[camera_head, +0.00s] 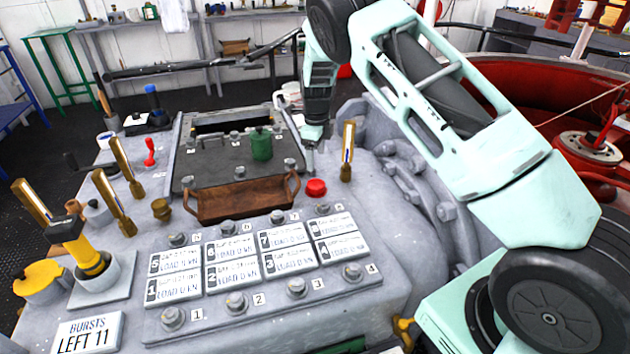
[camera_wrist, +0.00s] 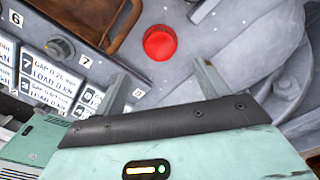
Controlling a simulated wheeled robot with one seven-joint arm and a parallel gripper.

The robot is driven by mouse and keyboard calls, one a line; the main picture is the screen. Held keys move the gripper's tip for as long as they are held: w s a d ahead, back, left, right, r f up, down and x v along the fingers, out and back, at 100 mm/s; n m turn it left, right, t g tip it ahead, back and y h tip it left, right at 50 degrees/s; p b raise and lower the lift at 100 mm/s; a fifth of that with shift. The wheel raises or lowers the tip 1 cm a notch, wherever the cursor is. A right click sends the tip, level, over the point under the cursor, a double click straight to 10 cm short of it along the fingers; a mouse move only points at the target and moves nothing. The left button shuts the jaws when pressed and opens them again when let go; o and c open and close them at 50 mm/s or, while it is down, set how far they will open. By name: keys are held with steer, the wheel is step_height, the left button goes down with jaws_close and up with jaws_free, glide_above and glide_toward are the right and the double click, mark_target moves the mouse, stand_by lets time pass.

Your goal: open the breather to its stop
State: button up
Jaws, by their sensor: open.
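No part is labelled as a breather, so I cannot tell which one it is. My gripper (camera_head: 311,148) hangs fingers down above the right end of the grey machine top, and is open and empty. Its two fingers show in the wrist view (camera_wrist: 160,88). A round red knob (camera_head: 316,187) stands on the deck near the fingers, apart from them; it also shows in the wrist view (camera_wrist: 160,42), beyond the fingertips. A brass lever (camera_head: 347,152) stands upright right of the gripper. A green lidded can (camera_head: 261,144) and a squat brass knob (camera_head: 161,209) are further left.
A brown tray (camera_head: 243,200) with raised handles lies left of the red knob. In front are white load plates (camera_head: 231,273) and numbered bolts (camera_head: 236,303). Grey castings (camera_head: 410,180) rise right.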

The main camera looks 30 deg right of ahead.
mark_target(316, 184)
step_height(316, 184, down, 10)
steer(key=shift+f+p, duration=0.25)
steer(key=shift+p, duration=0.25)
steer(key=c, duration=1)
